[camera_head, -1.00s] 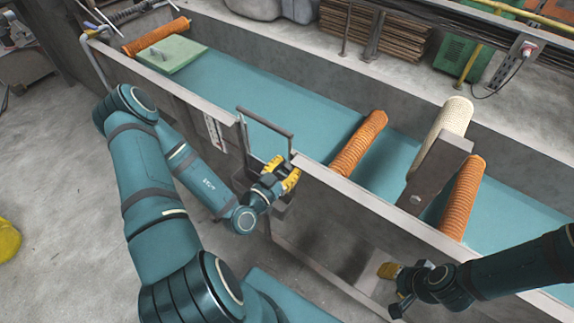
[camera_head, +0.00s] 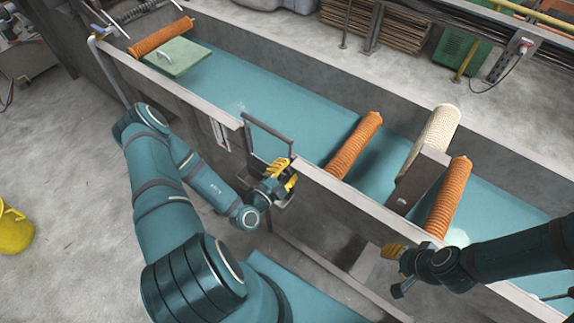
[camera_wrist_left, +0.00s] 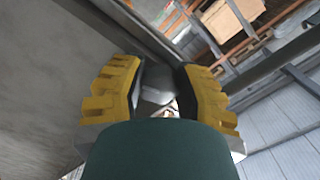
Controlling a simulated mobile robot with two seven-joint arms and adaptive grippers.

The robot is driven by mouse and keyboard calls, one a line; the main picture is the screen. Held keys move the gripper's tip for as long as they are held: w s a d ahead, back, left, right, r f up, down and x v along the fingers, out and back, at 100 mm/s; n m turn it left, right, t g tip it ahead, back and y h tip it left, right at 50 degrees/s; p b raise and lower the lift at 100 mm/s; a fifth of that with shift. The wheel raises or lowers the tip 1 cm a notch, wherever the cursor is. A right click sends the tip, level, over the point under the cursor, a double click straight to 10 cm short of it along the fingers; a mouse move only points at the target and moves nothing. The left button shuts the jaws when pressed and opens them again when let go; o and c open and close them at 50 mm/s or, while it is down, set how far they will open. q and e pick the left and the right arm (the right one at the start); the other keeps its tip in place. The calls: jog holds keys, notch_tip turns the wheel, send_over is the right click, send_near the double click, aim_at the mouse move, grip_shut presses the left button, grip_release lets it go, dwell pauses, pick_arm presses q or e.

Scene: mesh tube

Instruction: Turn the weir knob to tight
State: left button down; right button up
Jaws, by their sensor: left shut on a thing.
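The weir frame (camera_head: 268,126) is a dark metal hoop set in the near wall of the long trough. My left gripper (camera_head: 280,178) is at the outer side of that wall, just below the frame, with its yellow fingers around the weir knob. The knob is hidden in the head view. In the left wrist view, a small grey part of the weir knob (camera_wrist_left: 157,97) shows between the yellow fingers of the left gripper (camera_wrist_left: 158,92). The knob's setting cannot be read. My right gripper (camera_head: 390,251) is beside the trough wall at the lower right, and its opening is unclear.
The trough (camera_head: 240,88) holds blue-green water. A pale green lid (camera_head: 177,57) lies at the far left.

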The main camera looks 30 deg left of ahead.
pick_arm(q)
jog(key=shift+m+p, duration=0.5)
jog(key=shift+m, duration=0.5)
jog(key=c, duration=0.6)
grip_release()
jog(key=s+a, duration=0.1)
jog(key=s, duration=1.1)
